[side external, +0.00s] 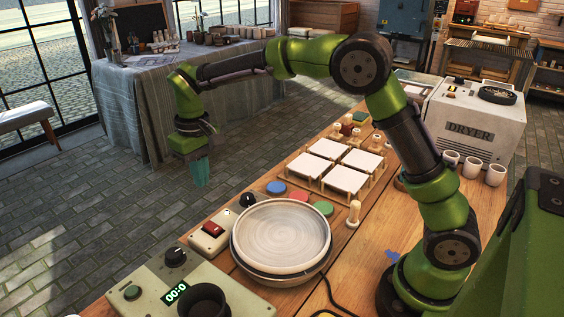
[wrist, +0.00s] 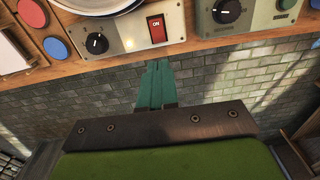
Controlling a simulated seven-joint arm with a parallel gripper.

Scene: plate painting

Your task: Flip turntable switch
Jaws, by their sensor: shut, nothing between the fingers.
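The turntable switch (side external: 213,228) is a red rocker on a pale control box in front of the turntable. The turntable (side external: 281,238) carries a pale round plate. My gripper (side external: 201,183) points down beyond the table's edge, apart from the switch and above floor level. In the wrist view its teal fingers (wrist: 156,85) are together and empty, just short of the box.
Coloured paint discs (side external: 276,188) and white tiles on wooden racks (side external: 343,178) lie behind the turntable. A panel with a timer display (side external: 176,292) stands at the near left. A dryer (side external: 470,125) and white cups (side external: 472,167) are at the right. Space beyond the table edge is clear.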

